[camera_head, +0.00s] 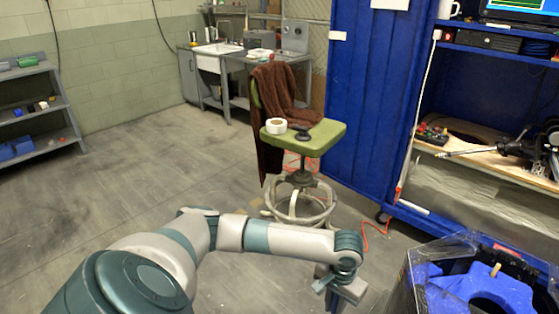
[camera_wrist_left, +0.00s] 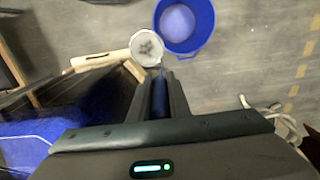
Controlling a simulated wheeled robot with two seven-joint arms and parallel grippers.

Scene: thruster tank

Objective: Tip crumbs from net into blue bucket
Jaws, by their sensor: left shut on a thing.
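In the left wrist view, the net (camera_wrist_left: 147,46) is a round pale hoop with dark crumbs on its mesh. The blue bucket (camera_wrist_left: 186,42) stands on the floor beyond it, just right of the net in the picture, and its inside looks pale. My left gripper (camera_wrist_left: 160,82) is shut on a blue handle that runs toward the net's edge; the join is hard to see. In the head view, my left gripper (camera_head: 342,290) hangs low, left of the tank. The net and bucket do not show there. My right gripper is not in view.
The tank (camera_head: 405,285) with blue parts inside is at the lower right. A green stool (camera_head: 325,137) with tape and a brown cloth stands ahead, beside a blue cabinet (camera_head: 365,90). A wooden piece (camera_wrist_left: 95,61) lies left of the net. Floor at left is clear.

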